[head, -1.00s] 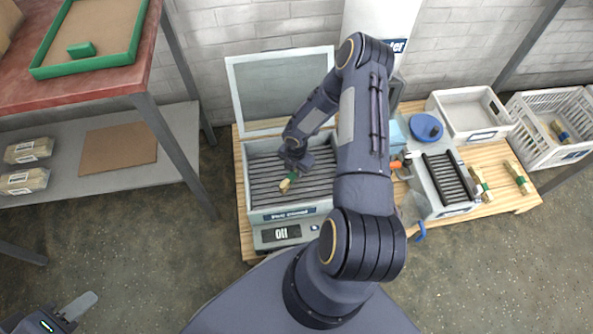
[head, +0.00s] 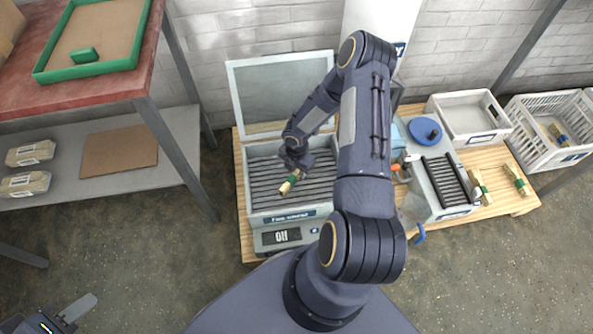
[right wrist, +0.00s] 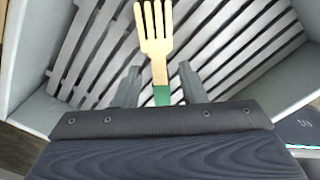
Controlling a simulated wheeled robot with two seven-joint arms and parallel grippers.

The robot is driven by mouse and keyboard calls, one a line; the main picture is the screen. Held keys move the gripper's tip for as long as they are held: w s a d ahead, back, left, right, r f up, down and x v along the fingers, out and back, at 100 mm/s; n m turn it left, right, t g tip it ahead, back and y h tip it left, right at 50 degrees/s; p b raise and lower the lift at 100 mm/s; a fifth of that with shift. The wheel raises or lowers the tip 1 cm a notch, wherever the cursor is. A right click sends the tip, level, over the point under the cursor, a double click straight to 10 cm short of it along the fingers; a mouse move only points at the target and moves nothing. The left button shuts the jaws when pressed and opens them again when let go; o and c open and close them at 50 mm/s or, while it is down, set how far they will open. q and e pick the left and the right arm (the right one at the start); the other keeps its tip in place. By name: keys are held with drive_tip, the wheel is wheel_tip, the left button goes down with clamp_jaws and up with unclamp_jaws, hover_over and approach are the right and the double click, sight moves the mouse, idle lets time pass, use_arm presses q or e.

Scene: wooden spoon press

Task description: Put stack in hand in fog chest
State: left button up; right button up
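The fog chest (head: 252,190) is a grey box with a slatted floor, its lid (head: 283,95) raised behind it. A stack of wooden forks (head: 288,184) with a green band is inside the chest, over the slats. In the right wrist view the stack (right wrist: 156,38) lies between the fingers of my right gripper (right wrist: 160,82), with gaps on both sides. The fingers look open around it. I cannot tell whether the stack touches the slats. My left gripper (head: 72,312) is at the bottom left, far from the chest, partly cut off.
The chest stands on a wooden pallet (head: 495,205). To its right are a grey device with black rollers (head: 445,180), banded bundles (head: 517,180), a grey tray (head: 466,112) and a white crate (head: 540,150). A red-topped table (head: 110,85) with a shelf is at left.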

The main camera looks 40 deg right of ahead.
wheel_tip(320, 180, up, 10)
drive_tip(key=p, duration=0.3)
wheel_tip(320, 180, up, 13)
drive_tip(key=m, duration=0.5)
hover_over(296, 172)
drive_tip(key=s+a+r+m+t, duration=0.1)
drive_tip(key=s+r+m, duration=0.15)
drive_tip(key=r, duration=0.35)
drive_tip(key=s+a+r+m+t, duration=0.1)
drive_tip(key=s+a+r+m, duration=0.1)
drive_tip(key=r+m, duration=0.25)
drive_tip(key=s+a+r+m+t+y, duration=0.3)
drive_tip(key=s+a+r+m, duration=0.7)
drive_tip(key=s, duration=0.3)
drive_tip(key=shift+s+a+r+m+t+y, duration=0.3)
drive_tip(key=shift+s+a+r+m+y, duration=0.15)
drive_tip(key=shift+a, duration=0.45)
drive_tip(key=shift+w+f, duration=0.1)
